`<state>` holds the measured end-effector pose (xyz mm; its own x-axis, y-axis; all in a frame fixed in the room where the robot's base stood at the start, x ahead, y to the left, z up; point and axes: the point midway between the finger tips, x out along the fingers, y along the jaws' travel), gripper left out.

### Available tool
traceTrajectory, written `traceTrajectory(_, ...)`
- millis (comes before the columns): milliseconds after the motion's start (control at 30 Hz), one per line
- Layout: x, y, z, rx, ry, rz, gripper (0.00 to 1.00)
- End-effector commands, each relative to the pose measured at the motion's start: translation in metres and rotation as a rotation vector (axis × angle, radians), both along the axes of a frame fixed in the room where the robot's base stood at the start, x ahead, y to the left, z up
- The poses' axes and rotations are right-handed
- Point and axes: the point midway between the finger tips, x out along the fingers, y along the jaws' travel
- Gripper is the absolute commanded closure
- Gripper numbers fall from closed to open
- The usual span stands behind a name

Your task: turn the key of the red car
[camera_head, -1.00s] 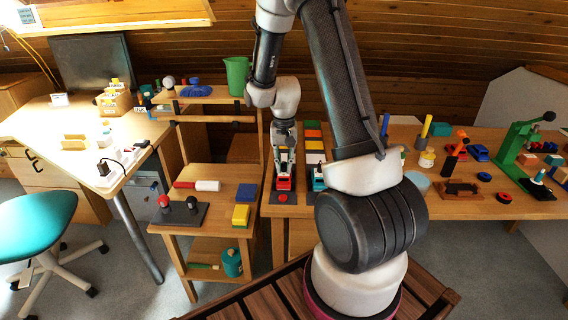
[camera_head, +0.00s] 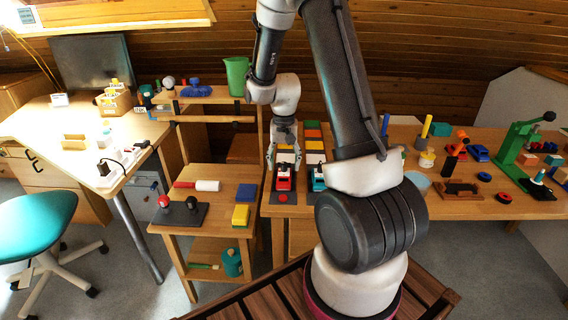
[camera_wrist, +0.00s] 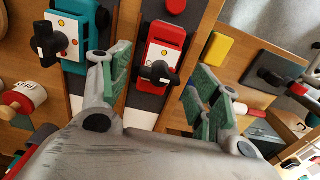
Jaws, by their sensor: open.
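The red car (camera_head: 284,181) sits on a dark track board on the table. It also shows in the wrist view (camera_wrist: 166,38), with a white panel on its top. A black key (camera_wrist: 158,73) with a crossbar handle stands on that panel. My gripper (camera_head: 284,158) is above and behind the red car in the head view. In the wrist view its green-padded fingers (camera_wrist: 160,92) are spread wide on either side of the key and hold nothing. I cannot tell how far above the key the fingertips are.
A teal car (camera_wrist: 78,30) with its own black key (camera_wrist: 44,40) stands close beside the red car. A red button (camera_head: 283,198) is at the board's front end. A yellow block (camera_wrist: 216,50) lies on the other side.

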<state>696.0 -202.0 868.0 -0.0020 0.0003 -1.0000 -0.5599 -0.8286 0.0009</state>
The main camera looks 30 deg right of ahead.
Motion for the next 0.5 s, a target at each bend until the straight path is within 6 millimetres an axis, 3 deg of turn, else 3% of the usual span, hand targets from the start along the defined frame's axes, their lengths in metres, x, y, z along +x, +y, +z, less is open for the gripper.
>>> traceTrajectory(300, 0.002, 0.0, 0.068, -0.001, -0.007, 0.0, 0.38)
traceTrajectory(500, 0.001, 0.0, 0.101, 0.0, -0.004, 0.0, 0.38)
